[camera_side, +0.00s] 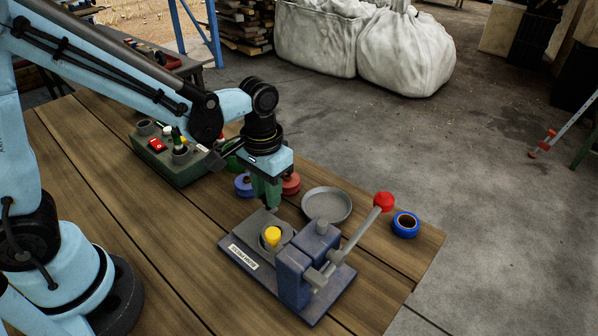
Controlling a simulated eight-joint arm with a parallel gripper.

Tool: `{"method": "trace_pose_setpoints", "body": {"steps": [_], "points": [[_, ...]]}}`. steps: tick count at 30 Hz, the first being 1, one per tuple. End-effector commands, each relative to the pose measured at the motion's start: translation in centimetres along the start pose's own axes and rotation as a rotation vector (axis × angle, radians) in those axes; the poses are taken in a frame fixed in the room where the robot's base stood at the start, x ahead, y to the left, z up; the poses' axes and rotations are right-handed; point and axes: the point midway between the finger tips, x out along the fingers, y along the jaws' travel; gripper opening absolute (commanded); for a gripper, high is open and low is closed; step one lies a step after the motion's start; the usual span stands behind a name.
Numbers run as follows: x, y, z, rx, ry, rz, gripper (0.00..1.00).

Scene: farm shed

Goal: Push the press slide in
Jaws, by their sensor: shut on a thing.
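The press (297,277) is a blue-grey block on a flat base, standing near the table's front right part. A lever (350,238) with a red knob rises from it to the right. The grey press slide (252,227) lies on the base to the left of the block, clear of it for the most part. It carries a round grey holder with a yellow piece (272,236) in it. My gripper (268,206) points down at the slide's far edge, behind the yellow piece. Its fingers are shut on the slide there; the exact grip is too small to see.
A grey round dish (327,205) lies behind the press. Blue tape (405,224) lies to its right. A red spool (290,184) and a purple spool (244,185) stand beside my gripper. A green-grey box (173,165) stands at the back left. The table's left front is clear.

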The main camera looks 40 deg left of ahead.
Motion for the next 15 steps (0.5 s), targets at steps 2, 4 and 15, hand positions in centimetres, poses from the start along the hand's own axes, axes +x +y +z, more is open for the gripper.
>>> {"method": "trace_pose_setpoints", "body": {"steps": [2,4,15], "points": [[0.0,0.0,0.0,0.0,0.0,0.0,0.08],[0.0,0.0,0.0,0.0,0.0,0.0,0.08],[0.0,1.8,0.0,0.003,0.0,0.0,0.08]]}}
